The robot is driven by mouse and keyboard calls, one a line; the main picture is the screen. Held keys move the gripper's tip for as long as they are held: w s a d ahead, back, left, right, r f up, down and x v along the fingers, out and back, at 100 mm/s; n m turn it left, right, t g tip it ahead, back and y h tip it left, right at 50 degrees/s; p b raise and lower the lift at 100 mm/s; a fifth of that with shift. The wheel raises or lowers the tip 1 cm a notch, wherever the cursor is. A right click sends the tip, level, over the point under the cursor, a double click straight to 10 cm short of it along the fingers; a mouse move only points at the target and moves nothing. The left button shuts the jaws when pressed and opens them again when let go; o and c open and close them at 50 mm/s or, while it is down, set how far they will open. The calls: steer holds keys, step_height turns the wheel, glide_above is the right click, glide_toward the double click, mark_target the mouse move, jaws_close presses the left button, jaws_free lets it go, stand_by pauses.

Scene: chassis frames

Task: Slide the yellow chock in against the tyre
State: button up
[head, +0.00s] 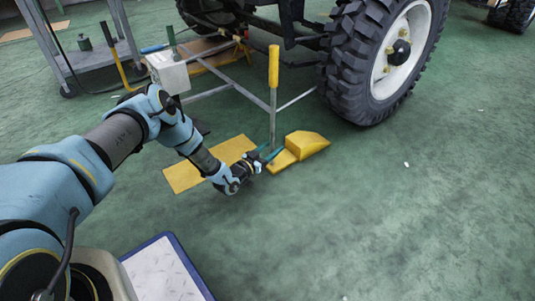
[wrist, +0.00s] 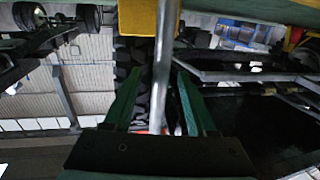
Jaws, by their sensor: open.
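The yellow chock (head: 306,143) is a wedge on the green floor, with a low plate at its left end and an upright metal rod (head: 272,115) topped by a yellow grip (head: 273,66). The black tyre (head: 345,65) stands behind it to the right, with bare floor between them. My gripper (head: 268,155) is low beside the rod. In the wrist view the rod (wrist: 163,70) runs up between my gripper's (wrist: 158,75) two spread green fingers, with dark tread (wrist: 132,55) behind. I cannot tell whether either finger touches the rod.
A flat yellow mat (head: 183,178) lies under and left of my gripper. A grey-white box (head: 168,72) and a metal frame (head: 208,92) stand behind. A blue-edged plate (head: 165,272) is at the front. The floor at right is clear.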

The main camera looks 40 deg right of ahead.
mark_target(299, 140)
jaws_close()
stand_by(0.5)
stand_by(0.9)
steer(key=shift+s+d+f+b, duration=0.1)
steer(key=shift+s+d+b, duration=0.1)
steer(key=shift+d+b, duration=2.8)
steer(key=shift+s+d+b, duration=0.2)
steer(key=shift+d+b, duration=1.9)
steer(key=shift+d, duration=1.75)
steer(key=shift+s+d, duration=0.15)
steer(key=shift+d, duration=1.95)
steer(key=shift+s+d, duration=0.1)
steer(key=shift+d, duration=2)
jaws_free()
steer(key=shift+a+r, duration=0.15)
steer(key=shift+r, duration=0.05)
